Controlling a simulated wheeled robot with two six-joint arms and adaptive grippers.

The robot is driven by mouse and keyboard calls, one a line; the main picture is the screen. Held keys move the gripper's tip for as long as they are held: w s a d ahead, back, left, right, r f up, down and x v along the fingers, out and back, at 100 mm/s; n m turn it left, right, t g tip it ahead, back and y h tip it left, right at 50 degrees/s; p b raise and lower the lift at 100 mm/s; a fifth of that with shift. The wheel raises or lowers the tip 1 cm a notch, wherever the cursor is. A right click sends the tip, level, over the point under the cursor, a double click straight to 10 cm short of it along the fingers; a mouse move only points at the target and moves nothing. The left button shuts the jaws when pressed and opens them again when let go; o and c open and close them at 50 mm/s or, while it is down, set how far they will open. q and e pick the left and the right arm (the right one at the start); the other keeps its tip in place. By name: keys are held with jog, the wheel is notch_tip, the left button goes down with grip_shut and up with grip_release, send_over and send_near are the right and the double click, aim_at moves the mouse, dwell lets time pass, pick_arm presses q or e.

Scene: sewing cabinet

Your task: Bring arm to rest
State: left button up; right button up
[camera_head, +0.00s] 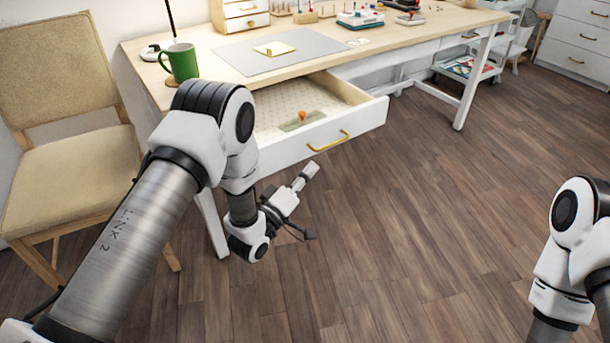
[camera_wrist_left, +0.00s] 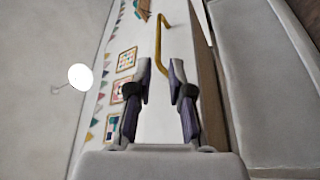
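My left gripper (camera_head: 309,172) is in front of the open drawer (camera_head: 285,152), just below its gold handle (camera_head: 328,141) in the head view. In the left wrist view the two fingers (camera_wrist_left: 161,88) stand apart with nothing between them. The gold handle (camera_wrist_left: 160,42) shows beyond the fingertips, apart from them. My left arm (camera_head: 150,215) reaches in from the left, bent at the elbow. Only links of my right arm (camera_head: 570,240) show at the right edge. The right gripper is out of frame.
The drawer holds a small orange thing (camera_head: 302,116) on a greenish flat piece. A green mug (camera_head: 180,62) stands at the left end of the desk (camera_head: 215,42). A beige chair (camera_head: 70,180) is left of my left arm. The wooden floor (camera_head: 420,220) between the arms is clear.

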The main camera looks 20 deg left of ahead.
pick_arm(q)
jog(key=shift+s+a+f, duration=0.1)
jog(key=shift+s+a, duration=0.1)
jog(key=shift+s, duration=0.3)
jog(key=s+a+f+m+g+y, duration=0.1)
jog(key=s+a+f+g+y, duration=0.2)
jog(key=s+f+g, duration=0.6)
jog(key=s+a+f+m+g+y, duration=0.2)
jog(key=s+a+f+g+y, duration=0.15)
jog(key=s+f, duration=1.05)
jog(key=s+f+m+g, duration=0.1)
jog(key=s+m+g, duration=0.35)
jog(key=s, duration=0.85)
notch_tip(320, 180, up, 23)
jog(key=s+g+p, duration=0.1)
jog(key=g+p, duration=0.1)
jog(key=p, duration=2.1)
jog(key=shift+a, duration=0.25)
